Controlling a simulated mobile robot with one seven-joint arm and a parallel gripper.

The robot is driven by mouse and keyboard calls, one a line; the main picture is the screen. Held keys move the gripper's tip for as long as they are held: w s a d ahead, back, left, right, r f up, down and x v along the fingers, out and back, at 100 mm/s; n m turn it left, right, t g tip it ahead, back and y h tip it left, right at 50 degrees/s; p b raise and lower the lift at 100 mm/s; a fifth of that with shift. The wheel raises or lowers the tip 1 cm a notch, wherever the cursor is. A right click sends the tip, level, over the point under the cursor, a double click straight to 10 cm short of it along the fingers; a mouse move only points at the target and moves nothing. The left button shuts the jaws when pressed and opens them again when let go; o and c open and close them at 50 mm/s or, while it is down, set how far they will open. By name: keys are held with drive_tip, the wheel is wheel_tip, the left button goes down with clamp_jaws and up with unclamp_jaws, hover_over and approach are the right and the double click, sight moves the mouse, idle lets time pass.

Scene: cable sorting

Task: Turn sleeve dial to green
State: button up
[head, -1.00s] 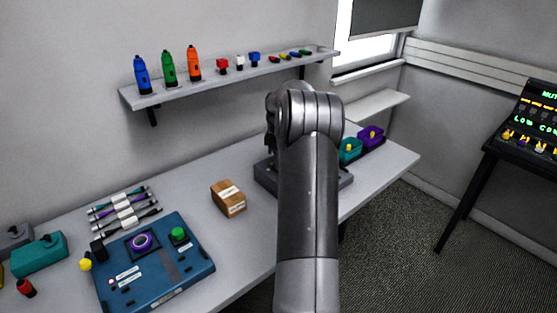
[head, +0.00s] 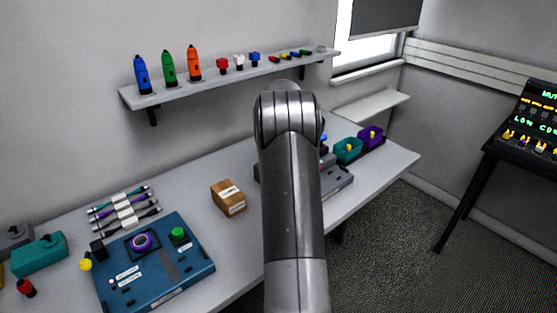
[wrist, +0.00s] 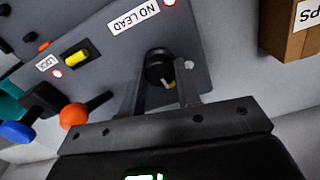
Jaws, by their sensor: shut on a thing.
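In the wrist view my gripper (wrist: 162,82) has its two fingers on either side of a black round dial (wrist: 158,64) and is shut on it. The dial has a pale pointer line and stands on a grey panel (wrist: 110,75), below a "NO LEAD" label. I cannot read a label naming it the sleeve dial, and I see no green mark beside it. A small yellow part shows between the fingers, partly hidden. In the head view the grey device (head: 340,181) is partly hidden by my arm, and my gripper is hidden too.
Near the fingers are an orange knob (wrist: 74,115), a blue knob (wrist: 17,131) and a yellow switch (wrist: 75,57). A cardboard box (head: 229,198) and a blue console (head: 190,265) are on the table.

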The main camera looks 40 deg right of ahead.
drive_tip(key=m, duration=0.5)
drive_tip(key=shift+m, duration=0.3)
drive_tip(key=m, duration=0.6)
idle(0.4)
drive_tip(key=o, duration=1)
drive_tip(key=shift+c, duration=0.2)
wheel_tip(320, 180, up, 11)
